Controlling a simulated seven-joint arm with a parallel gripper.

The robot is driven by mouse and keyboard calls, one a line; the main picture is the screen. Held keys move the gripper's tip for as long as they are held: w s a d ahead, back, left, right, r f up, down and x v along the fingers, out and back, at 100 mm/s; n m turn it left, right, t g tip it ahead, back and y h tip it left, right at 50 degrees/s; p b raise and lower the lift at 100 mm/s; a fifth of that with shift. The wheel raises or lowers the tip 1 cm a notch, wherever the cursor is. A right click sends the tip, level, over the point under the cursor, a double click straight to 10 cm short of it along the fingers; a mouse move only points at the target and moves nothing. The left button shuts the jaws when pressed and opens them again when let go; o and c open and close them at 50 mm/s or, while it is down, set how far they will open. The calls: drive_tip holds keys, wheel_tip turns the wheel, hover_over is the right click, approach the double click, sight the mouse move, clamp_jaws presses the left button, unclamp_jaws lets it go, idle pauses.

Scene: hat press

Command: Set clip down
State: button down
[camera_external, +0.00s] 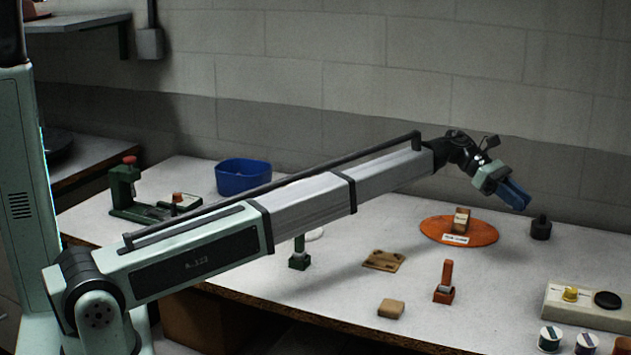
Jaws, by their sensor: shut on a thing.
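My gripper (514,196), with blue fingers, is at the right of the external view, at the end of my outstretched arm. It points down and to the right, above the table, near the right side of an orange oval mat (440,232). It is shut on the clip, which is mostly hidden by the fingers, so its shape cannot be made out. A brown block-like object (461,219) stands on the mat, behind a white label (455,239).
A dark knobbed weight (541,228) stands just right of the mat. A tan block (391,308), a red-brown stand (444,287) and a brown plate (384,260) lie nearer the front edge. A blue bin (243,177) is at the back.

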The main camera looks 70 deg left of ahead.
sight(509, 267)
drive_tip(key=shift+d+r+g, duration=0.1)
drive_tip(key=shift+d+g, duration=0.2)
drive_tip(key=shift+d, duration=0.6)
drive_tip(key=f, duration=0.3)
drive_tip(key=shift+a+f, duration=0.2)
drive_tip(key=shift+f, duration=5.85)
drive_tip(key=shift+f, duration=0.1)
drive_tip(key=c, duration=0.8)
unclamp_jaws()
drive_tip(key=shift+c, duration=0.2)
drive_tip(key=v, duration=1.2)
drive_tip(key=shift+s, duration=0.1)
